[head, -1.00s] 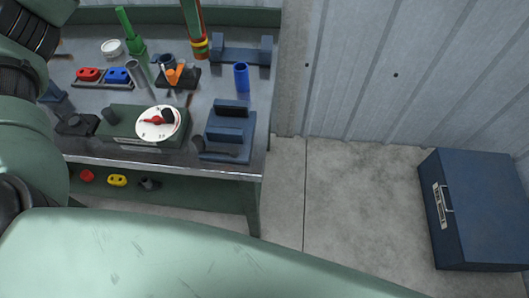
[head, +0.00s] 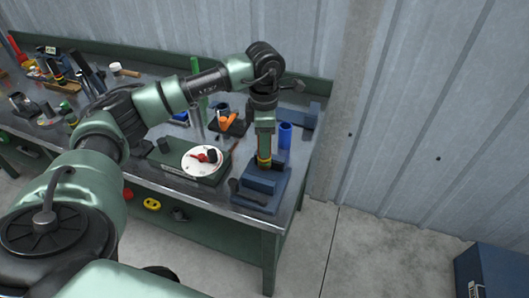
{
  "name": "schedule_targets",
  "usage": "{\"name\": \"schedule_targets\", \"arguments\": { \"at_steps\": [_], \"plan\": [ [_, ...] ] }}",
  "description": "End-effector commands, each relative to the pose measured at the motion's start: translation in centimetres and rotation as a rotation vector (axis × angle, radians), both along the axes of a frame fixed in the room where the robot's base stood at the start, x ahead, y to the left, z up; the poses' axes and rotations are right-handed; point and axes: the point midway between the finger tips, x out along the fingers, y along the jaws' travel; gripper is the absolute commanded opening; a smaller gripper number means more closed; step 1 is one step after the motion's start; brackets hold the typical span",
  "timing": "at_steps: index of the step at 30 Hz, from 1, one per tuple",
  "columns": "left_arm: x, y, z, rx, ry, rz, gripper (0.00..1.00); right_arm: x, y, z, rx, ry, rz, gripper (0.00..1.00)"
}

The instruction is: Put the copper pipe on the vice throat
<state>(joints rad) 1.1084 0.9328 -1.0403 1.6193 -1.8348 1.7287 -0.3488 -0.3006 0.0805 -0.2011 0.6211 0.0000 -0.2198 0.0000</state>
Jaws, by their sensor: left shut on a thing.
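My left gripper (head: 265,158) points straight down over the blue vice (head: 262,186) at the right end of the workbench. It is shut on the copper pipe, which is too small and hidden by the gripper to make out. The gripper's tip, with a yellow band, is just above or at the vice's jaws; whether the pipe touches the throat I cannot tell. My right gripper is not in view.
A green box with a white dial (head: 202,162) stands left of the vice, and a blue cylinder (head: 285,135) stands behind it. An orange clamp-like tool (head: 229,121) lies further back. A blue case (head: 490,272) is on the floor.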

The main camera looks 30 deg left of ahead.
Motion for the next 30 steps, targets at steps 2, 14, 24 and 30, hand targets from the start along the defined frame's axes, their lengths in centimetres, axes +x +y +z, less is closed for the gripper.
{"name": "schedule_targets", "arguments": {
  "at_steps": [2, 14, 24, 30],
  "plan": [
    [0.0, 0.0, -0.5, 0.0, 0.0, 0.001, 0.0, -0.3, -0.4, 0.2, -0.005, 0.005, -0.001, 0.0],
    [0.0, 0.0, -5.0, 0.0, -0.001, 0.001, 0.0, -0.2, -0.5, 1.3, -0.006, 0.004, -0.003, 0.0],
    [0.1, 0.0, -5.4, 0.0, -0.001, 0.0, 0.0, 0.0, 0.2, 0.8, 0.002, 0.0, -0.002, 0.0],
    [0.0, 0.0, -5.4, 0.001, -0.001, 0.0, 0.55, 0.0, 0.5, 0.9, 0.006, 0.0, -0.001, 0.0]
  ]
}}
